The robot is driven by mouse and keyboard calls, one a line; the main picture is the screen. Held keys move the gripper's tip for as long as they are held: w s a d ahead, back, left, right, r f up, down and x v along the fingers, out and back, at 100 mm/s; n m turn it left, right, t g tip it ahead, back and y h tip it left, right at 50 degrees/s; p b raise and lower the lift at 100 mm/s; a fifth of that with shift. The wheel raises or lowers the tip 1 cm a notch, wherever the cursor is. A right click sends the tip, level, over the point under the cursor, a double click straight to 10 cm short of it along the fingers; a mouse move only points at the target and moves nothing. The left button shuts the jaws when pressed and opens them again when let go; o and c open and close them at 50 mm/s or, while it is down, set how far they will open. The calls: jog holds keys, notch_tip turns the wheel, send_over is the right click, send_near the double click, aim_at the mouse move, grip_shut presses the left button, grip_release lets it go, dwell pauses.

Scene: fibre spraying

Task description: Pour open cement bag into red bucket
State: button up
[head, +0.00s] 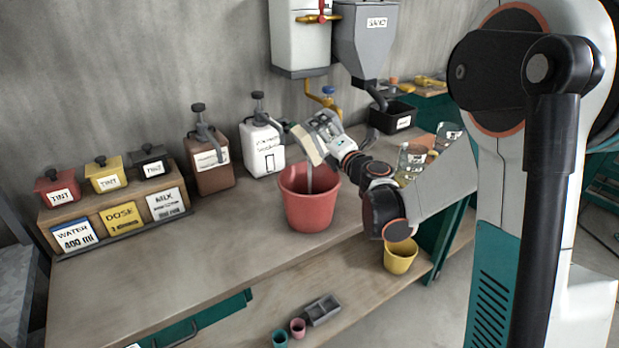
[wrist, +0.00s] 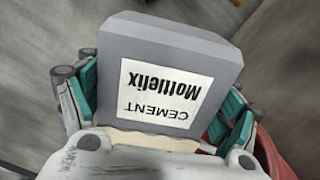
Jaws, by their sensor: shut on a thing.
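The cement bag (wrist: 170,40) is grey with a white label reading "CEMENT Mottlefix", upside down in the wrist view. My gripper (wrist: 163,108) is shut on it, with a teal finger pad on each side. In the head view my gripper (head: 327,128) holds the bag (head: 306,146) tilted over the red bucket (head: 307,213). A thin grey streak runs down from the bag into the bucket, like falling powder. The bucket stands upright on the workbench; its inside is mostly hidden. Part of the bucket shows at the lower right in the wrist view (wrist: 272,155).
A white jug (head: 262,148) and a brown jug (head: 208,165) stand behind and left of the bucket. A tint rack (head: 110,205) is at the left. A yellow cup (head: 400,257) is below my forearm. The bench (head: 190,255) in front is clear.

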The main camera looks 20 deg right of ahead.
jog(key=shift+s+a+r+n, duration=0.1)
jog(key=shift+a+r+n, duration=0.2)
jog(key=shift+a+n, duration=0.45)
dwell(0.8)
jog(key=d+m, duration=0.1)
jog(key=f+m, duration=0.1)
jog(key=d+m, duration=0.1)
jog(key=shift+w+d+f, duration=0.2)
jog(key=shift+w+d, duration=0.05)
jog(key=shift+d, duration=0.1)
jog(key=shift+a+m, duration=0.1)
jog(key=shift+m, duration=0.15)
